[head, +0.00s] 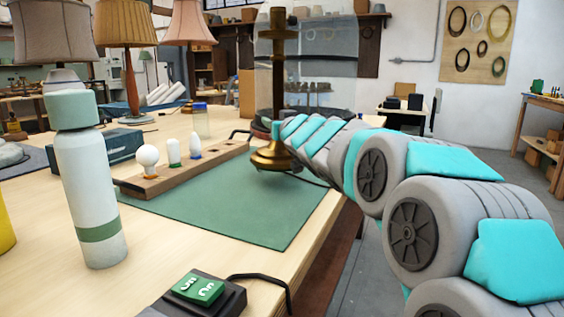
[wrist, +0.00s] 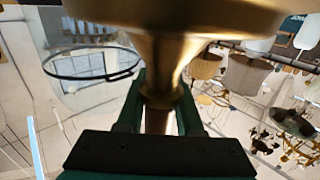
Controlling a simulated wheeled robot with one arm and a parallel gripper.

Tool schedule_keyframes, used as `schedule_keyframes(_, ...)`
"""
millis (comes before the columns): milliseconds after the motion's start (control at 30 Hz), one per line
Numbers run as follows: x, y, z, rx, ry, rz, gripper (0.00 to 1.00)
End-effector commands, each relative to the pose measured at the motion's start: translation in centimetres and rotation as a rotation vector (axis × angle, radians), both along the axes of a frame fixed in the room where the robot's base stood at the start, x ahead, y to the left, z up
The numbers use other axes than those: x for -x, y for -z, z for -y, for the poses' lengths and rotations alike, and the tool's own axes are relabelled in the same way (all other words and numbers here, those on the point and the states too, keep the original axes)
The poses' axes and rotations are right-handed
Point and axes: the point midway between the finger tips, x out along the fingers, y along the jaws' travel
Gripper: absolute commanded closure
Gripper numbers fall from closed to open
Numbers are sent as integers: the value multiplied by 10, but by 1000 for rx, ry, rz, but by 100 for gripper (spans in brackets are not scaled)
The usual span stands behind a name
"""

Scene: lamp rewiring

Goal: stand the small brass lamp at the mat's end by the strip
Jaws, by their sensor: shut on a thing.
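The small brass lamp (head: 279,85) is upright in the head view, with its round base (head: 270,158) down, over the far right part of the green mat (head: 235,205). I cannot tell whether the base touches the mat. My gripper (wrist: 160,98) is shut on the lamp's stem, and the brass base (wrist: 175,15) fills the top of the wrist view. In the head view the arm comes in from the right and the fingers are mostly hidden. A wooden strip (head: 180,175) holding a white globe bulb and smaller bulbs lies along the mat's left side.
A pale bottle (head: 90,190) stands at the left front. A black box with a green switch (head: 200,290) and cable sits at the front edge. A blue-grey box (head: 110,147) and shaded lamps (head: 128,45) stand behind. The mat's near half is clear.

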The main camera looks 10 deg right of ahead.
Motion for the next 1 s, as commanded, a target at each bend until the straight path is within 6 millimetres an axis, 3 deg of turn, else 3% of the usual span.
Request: schedule_keyframes(1000,51,0,-37,-1,-1,4,100)
